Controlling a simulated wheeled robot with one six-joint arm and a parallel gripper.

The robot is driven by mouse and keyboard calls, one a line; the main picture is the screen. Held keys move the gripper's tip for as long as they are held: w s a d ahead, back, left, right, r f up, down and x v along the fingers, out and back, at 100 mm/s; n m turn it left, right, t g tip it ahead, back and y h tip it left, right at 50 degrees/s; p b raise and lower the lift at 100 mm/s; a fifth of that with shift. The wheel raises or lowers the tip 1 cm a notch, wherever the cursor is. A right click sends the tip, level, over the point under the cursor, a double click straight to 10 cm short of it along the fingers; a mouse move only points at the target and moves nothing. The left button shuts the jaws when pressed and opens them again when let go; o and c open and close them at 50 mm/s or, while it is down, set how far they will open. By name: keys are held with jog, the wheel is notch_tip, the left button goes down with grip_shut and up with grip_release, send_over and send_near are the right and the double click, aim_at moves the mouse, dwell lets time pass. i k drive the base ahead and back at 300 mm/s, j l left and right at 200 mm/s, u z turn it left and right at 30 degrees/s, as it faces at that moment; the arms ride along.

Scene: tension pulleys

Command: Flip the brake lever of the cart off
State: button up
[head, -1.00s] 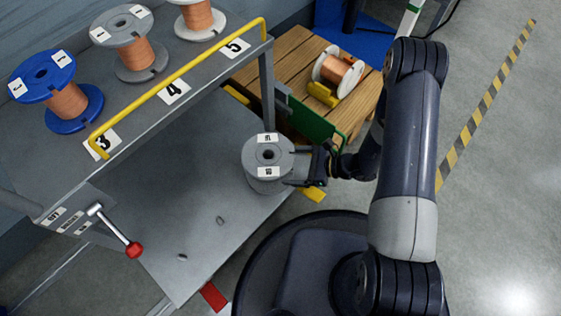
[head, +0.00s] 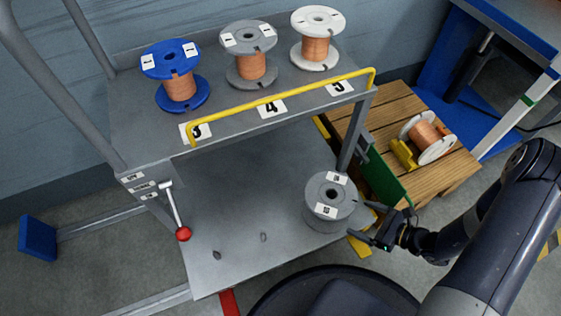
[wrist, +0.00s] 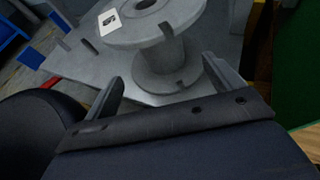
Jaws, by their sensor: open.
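The cart (head: 215,265) is grey with two shelves. Its brake lever (head: 174,207) is a metal rod with a red ball knob, on the cart's left side below small label plates (head: 140,184). The rod slants down from its pivot to the knob. My gripper (head: 370,222) is at the right edge of the lower shelf, far from the lever. It is open beside a grey spool (head: 330,205) standing upright on that shelf. In the wrist view the open fingers (wrist: 165,85) are either side of the spool's near side, apart from its core (wrist: 160,60). The lever is not in the wrist view.
Blue (head: 177,75), grey (head: 250,55) and white (head: 317,38) copper-wound spools stand on the upper shelf behind a yellow rail (head: 285,104). A wooden pallet (head: 455,165) with another white spool (head: 428,138) is at right. The lower shelf's middle and left are mostly clear.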

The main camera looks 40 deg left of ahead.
aim_at(183, 233)
jog(key=k+l+u, duration=0.15)
jog(key=k+u, duration=0.2)
jog(key=i+u, duration=0.1)
jog(key=u, duration=0.4)
jog(key=i+u, duration=0.1)
jog(key=u, duration=0.4)
jog(key=i+u, duration=0.1)
jog(key=u, duration=0.75)
jog(key=k+j, duration=0.1)
jog(key=j+z, duration=0.05)
jog(key=j, duration=0.05)
